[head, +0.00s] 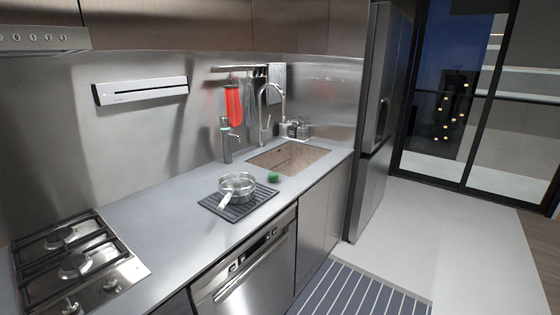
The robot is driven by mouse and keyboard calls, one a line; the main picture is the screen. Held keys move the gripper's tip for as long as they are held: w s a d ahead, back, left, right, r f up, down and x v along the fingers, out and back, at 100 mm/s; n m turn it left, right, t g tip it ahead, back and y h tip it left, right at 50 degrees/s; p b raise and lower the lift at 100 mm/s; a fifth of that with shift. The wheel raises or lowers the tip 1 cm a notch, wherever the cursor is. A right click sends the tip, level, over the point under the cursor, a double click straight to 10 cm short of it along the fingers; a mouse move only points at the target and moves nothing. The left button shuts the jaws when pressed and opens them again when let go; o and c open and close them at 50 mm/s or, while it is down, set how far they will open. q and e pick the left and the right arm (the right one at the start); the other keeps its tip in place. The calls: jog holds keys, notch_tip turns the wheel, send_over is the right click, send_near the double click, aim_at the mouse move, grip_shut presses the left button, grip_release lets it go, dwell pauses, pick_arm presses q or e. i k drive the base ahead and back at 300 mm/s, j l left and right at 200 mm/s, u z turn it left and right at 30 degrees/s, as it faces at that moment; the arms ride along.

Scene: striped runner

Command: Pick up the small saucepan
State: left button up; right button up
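The small saucepan (238,184) is a shiny metal pan with a light handle that points toward the counter's front edge. It stands upright on a dark ribbed mat (261,196) on the grey counter, left of the sink. Neither of my grippers shows in the head view, and nothing touches the saucepan.
A small green item (273,177) lies beside the mat. The sink (290,157), tall taps and bottles are behind to the right. A gas hob (72,265) is at the left. The counter (150,225) between hob and mat is clear. A striped runner (355,293) lies on the floor.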

aim_at(236, 188)
jog(key=i+j+z, duration=0.2)
jog(key=i, duration=0.3)
jog(key=i+j+z, duration=0.2)
jog(key=i, duration=0.25)
jog(key=k+j, duration=0.1)
jog(key=k, duration=0.3)
jog(key=k+l+u, duration=0.15)
jog(key=i+j, duration=0.25)
jog(key=i, duration=0.25)
